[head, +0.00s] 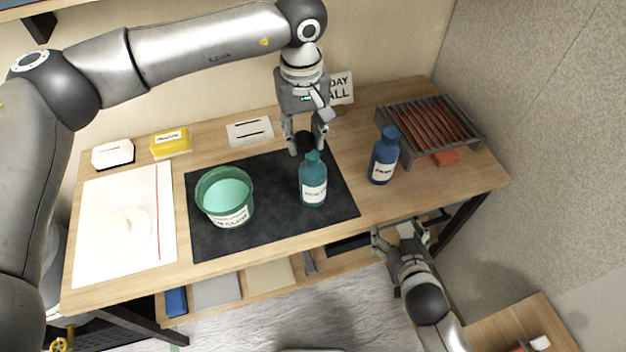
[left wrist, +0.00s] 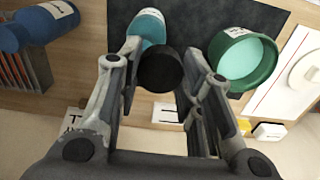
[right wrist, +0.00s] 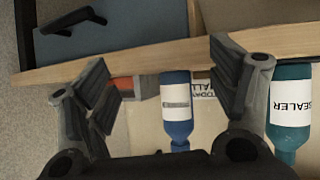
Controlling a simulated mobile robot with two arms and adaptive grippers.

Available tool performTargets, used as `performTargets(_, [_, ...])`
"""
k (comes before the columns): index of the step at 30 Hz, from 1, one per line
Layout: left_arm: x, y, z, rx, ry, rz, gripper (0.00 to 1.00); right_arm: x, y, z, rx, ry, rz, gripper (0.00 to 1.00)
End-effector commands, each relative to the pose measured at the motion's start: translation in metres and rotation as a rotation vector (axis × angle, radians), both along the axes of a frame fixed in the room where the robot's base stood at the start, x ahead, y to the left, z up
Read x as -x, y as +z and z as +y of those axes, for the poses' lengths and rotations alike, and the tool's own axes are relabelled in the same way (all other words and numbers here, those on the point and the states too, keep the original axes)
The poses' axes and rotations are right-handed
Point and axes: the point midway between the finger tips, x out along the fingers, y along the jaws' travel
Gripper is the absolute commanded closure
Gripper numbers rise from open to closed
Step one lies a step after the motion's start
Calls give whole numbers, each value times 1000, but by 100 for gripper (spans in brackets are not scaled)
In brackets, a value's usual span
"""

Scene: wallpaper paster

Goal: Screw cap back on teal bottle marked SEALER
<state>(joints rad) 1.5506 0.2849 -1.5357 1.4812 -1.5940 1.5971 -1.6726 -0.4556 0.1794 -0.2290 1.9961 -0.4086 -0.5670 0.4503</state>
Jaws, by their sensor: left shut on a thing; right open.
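The teal bottle (head: 313,185) stands upright on a black mat, its top bare and teal. Its SEALER label reads clearly in the right wrist view (right wrist: 291,105); the bottle is partly visible in the left wrist view (left wrist: 149,25). My left gripper (head: 306,144) is behind the bottle in the head view, shut on a round black cap (left wrist: 160,70) held between its fingers. The cap and bottle overlap in the left wrist view; I cannot tell the exact gap. My right gripper (head: 398,234) is open and empty, in front of the table's front edge.
A blue bottle (head: 384,158) stands right of the black mat (head: 265,165). A green tub (head: 226,196) is on the mat's left. A grill-like rack (head: 432,125) is at the back right; white paper (head: 110,205) lies left. Bare wood lies at the front right.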

Motion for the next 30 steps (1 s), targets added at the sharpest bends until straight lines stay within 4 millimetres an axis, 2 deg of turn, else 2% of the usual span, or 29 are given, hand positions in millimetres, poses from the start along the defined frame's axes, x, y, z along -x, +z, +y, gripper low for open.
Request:
performTargets(3, [-3,4,-4,0,8,0,75,-17,24,18,-33,63,-142,20])
performTargets(7, [-7,8,-8,0,18,-1,75,-28,51,46,-87,169,-289,20])
performTargets(12, [-12,13,-13,0,30,-1,75,-25,79,88,-172,348,-434,20])
performTargets(16, [-14,15,-16,1,38,1,75,-16,90,113,-223,461,-487,20])
performTargets(21, [-16,17,-17,1,41,0,75,-9,95,128,-254,534,-511,20])
performTargets(30, [-16,17,-17,1,41,0,75,-8,95,129,-258,540,-513,20])
